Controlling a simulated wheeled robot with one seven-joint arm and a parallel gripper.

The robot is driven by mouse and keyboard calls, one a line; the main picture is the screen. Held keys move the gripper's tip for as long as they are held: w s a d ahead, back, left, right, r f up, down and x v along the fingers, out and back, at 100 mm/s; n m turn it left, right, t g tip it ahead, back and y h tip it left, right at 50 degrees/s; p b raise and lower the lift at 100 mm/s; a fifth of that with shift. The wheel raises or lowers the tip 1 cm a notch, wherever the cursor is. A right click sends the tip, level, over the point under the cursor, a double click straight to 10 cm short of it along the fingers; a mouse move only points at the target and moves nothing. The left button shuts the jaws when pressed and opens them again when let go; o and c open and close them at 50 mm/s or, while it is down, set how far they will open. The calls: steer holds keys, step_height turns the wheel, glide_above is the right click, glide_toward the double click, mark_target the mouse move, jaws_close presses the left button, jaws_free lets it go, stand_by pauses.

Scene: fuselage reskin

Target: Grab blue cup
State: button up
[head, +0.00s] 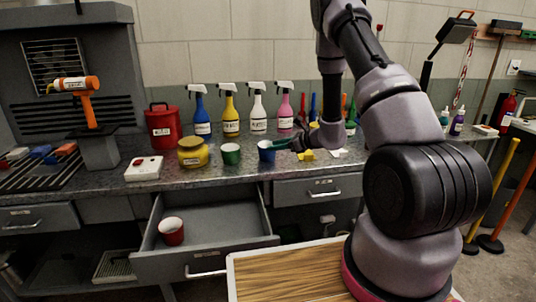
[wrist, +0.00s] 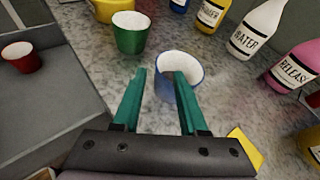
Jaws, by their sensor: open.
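The blue cup (head: 266,152) stands upright on the grey counter, right of the green cup. In the wrist view the blue cup (wrist: 186,64) shows its white inside just beyond my fingers. My gripper (head: 287,144) is open and empty, close to the right side of the cup in the head view. In the wrist view my gripper (wrist: 159,74) has its left finger outside the cup's left wall, and its right finger overlaps the cup's mouth. I cannot tell whether that fingertip is inside the cup or above it, or whether it touches.
The green cup (head: 231,153) and a yellow jar (head: 192,152) stand to the left. Spray bottles (head: 230,115) line the back. A red cup (head: 171,231) sits in the open drawer (head: 228,222). A yellow piece (wrist: 246,148) lies on the counter beside my gripper.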

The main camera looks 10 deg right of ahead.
steer(key=x, duration=0.5)
steer(key=shift+a+f, duration=0.15)
steer(key=shift+f, duration=0.1)
jaws_close()
